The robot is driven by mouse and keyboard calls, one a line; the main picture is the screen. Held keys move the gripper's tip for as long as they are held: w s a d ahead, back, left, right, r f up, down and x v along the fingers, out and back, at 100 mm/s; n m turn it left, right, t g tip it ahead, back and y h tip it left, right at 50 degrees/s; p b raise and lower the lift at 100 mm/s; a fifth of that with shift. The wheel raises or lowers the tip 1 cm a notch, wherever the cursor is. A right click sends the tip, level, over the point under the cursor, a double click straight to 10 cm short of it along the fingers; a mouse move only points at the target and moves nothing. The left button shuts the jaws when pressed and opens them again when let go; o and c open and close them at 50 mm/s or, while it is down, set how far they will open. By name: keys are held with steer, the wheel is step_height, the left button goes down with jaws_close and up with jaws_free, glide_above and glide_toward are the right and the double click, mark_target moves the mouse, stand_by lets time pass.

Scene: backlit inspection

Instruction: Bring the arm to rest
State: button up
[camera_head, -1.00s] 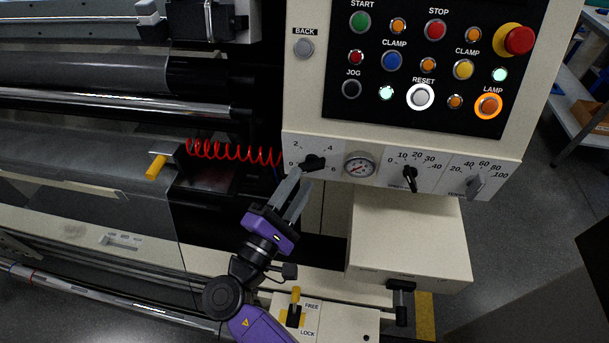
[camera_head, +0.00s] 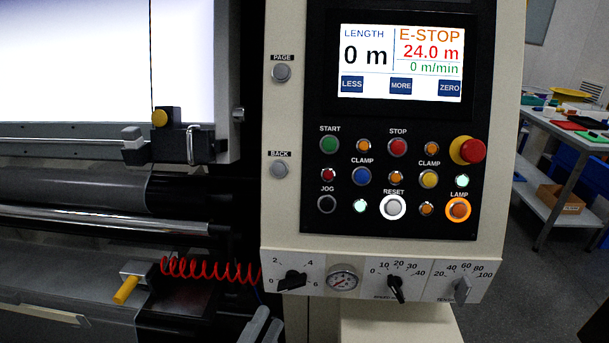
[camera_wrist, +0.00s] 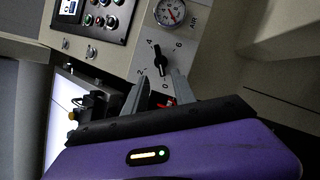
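My gripper (camera_head: 264,326) shows only by its grey fingertips at the bottom edge of the head view, below and left of the black 0-to-6 knob (camera_head: 292,279). In the wrist view my gripper (camera_wrist: 156,88) has its two fingers apart, with nothing held between them. The knob (camera_wrist: 160,60) appears beyond the fingertips there, and a gap shows between it and my gripper in the head view. The rest of my arm is out of the head view.
The control panel (camera_head: 312,215) carries lit buttons and a screen (camera_head: 400,62) reading E-STOP, 24.0 m. A pressure gauge (camera_head: 343,279) and two more knobs sit right of the 0-to-6 knob. A red coiled hose (camera_head: 210,269) and yellow-handled lever (camera_head: 126,289) are at left.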

steer(key=w+a+f+y, duration=0.2)
steer(key=a+y, duration=0.3)
steer(key=s+d+f+m+g+y, duration=0.3)
steer(key=s+f+m+g+y, duration=0.2)
steer(key=s+f+y, duration=0.4)
steer(key=s+d+r+m+h, duration=0.2)
steer(key=s+d+m, duration=0.3)
steer(key=s+d, duration=0.3)
steer(key=s+d+r+m+h, duration=0.2)
steer(key=s+d+r+m, duration=0.2)
steer(key=s+d, duration=0.5)
steer(key=s+d+r+m+h, duration=0.3)
steer(key=s+d, duration=0.6)
steer(key=d, duration=0.5)
steer(key=shift+r+m+t, duration=0.4)
steer(key=shift+r+m, duration=0.4)
steer(key=shift+m, duration=0.5)
steer(key=shift+s, duration=0.1)
